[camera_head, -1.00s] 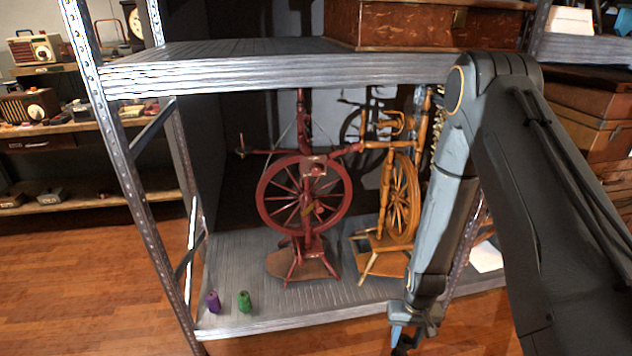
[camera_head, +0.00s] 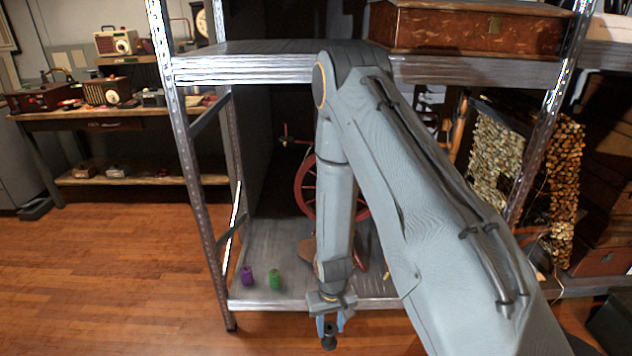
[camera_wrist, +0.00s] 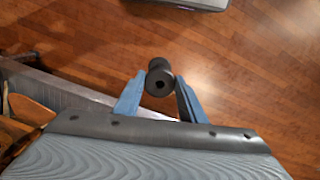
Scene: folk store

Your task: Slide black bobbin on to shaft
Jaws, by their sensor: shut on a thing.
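My gripper (camera_head: 329,330) is shut on the black bobbin (camera_head: 329,342), in front of the lower shelf's front edge. A red spinning wheel (camera_head: 305,187) stands on the lower shelf, mostly hidden behind my arm. A small part of a shaft-like piece (camera_head: 287,140) shows at its upper left. I cannot tell which shaft is meant.
A purple spool (camera_head: 247,276) and a green spool (camera_head: 275,279) stand on the lower shelf (camera_head: 258,245) at its front left. A metal post (camera_head: 190,150) rises at the shelf's left corner. A wooden chest (camera_head: 470,28) rests on the upper shelf. The floor at left is clear.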

